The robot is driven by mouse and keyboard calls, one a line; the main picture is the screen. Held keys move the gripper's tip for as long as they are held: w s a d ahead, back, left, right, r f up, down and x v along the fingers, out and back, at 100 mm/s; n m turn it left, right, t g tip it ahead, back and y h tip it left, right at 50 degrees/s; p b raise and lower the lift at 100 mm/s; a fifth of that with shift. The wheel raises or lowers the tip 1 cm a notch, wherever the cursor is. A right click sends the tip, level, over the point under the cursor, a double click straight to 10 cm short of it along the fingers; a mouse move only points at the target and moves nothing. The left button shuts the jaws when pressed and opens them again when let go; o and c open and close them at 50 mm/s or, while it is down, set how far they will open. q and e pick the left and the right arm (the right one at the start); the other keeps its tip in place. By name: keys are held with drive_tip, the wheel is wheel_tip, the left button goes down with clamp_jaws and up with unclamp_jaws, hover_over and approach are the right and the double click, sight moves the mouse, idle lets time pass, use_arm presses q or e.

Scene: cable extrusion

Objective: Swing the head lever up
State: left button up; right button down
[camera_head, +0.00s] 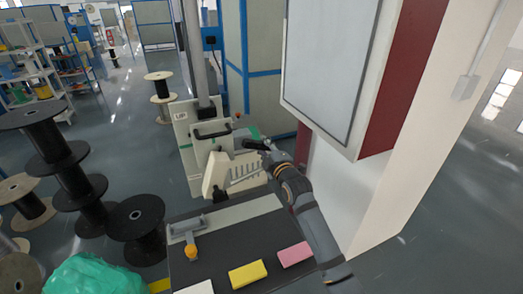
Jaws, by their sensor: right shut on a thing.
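The extruder head is a cream-coloured machine block (232,172) with ribbed slots, in the middle of the head view. A black handle (211,131) shows on its upper left plate. My right arm reaches up from the lower right, and my right gripper (254,145) is at the head's upper right side. It is shut on what seems to be the head lever, which is mostly hidden by the gripper. The lever's exact angle cannot be told. My left gripper is not in view.
A dark worktop (225,240) below carries a yellow block (247,274), a pink block (294,254) and a grey fixture (187,230) with an orange knob. A white and red cabinet (385,90) stands close on the right. Black spools (137,219) stand at left.

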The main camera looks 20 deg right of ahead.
drive_tip(key=shift+d+r+n, duration=0.2)
drive_tip(key=shift+r+n, duration=0.5)
drive_tip(key=shift+n, duration=0.6)
drive_tip(key=shift+r, duration=0.1)
drive_tip(key=c, duration=1.1)
unclamp_jaws()
drive_tip(key=shift+w, duration=0.1)
drive_tip(key=shift+s, duration=0.5)
drive_tip(key=s, duration=1.1)
drive_tip(key=shift+d, duration=0.2)
